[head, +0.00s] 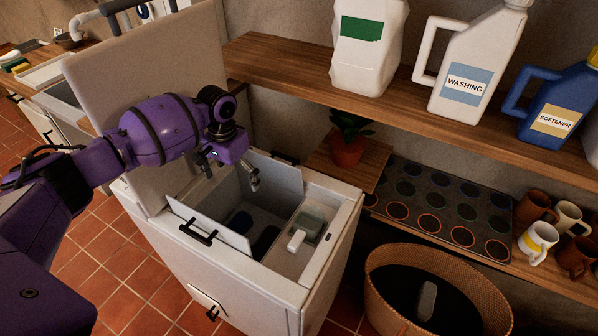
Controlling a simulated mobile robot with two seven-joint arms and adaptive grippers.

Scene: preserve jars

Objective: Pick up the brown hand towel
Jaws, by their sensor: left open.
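My left gripper (230,174) is open and empty, just above the open top of a white top-loading machine (328,262). Its fingers point down towards the opening between two raised flaps. Dark blue shapes (240,221) show low inside the opening; I cannot tell what they are. I cannot make out a brown hand towel anywhere, and part of the machine's inside is hidden by the front flap (208,226). My right gripper is out of view.
The machine's raised lid (150,75) stands behind my left arm. A wicker basket (385,290) is on the floor at right. A potted plant (347,148), a muffin-style tray (440,205) and mugs (538,242) fill the lower shelf. Bottles, including a washing jug (465,85), stand above.

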